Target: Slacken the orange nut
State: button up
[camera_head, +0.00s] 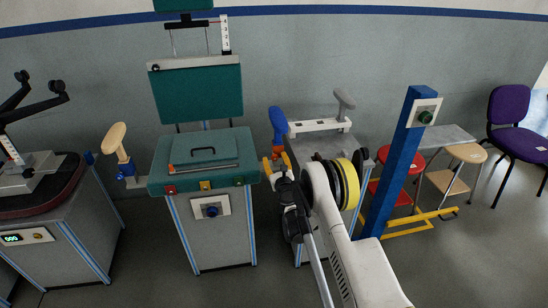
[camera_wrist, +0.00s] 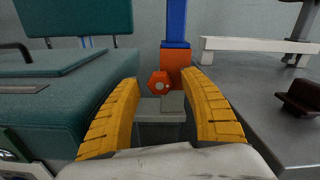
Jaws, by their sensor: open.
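The orange nut (camera_wrist: 159,83) is a small hexagonal piece with a pale spot on it. It sits low on an orange bracket (camera_wrist: 178,62) under a blue post (camera_wrist: 178,22). My gripper (camera_wrist: 160,78) is open, with its yellow ribbed fingers on either side of the nut in the wrist view. The nut appears beyond the fingers; I cannot tell how far, and no contact shows. In the head view my gripper (camera_head: 276,166) is beside the teal machine, below the blue armrest post (camera_head: 278,124). The nut cannot be made out there.
A teal padded machine (camera_head: 203,160) stands close on the left. A grey machine top (camera_wrist: 262,105) with a dark knob (camera_wrist: 302,97) lies on the right. A tall blue column (camera_head: 388,165) and stools (camera_head: 468,154) stand farther right.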

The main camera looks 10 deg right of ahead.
jog(key=shift+s+r, duration=0.1)
jog(key=shift+s, duration=0.05)
jog(key=c, duration=0.3)
grip_shut()
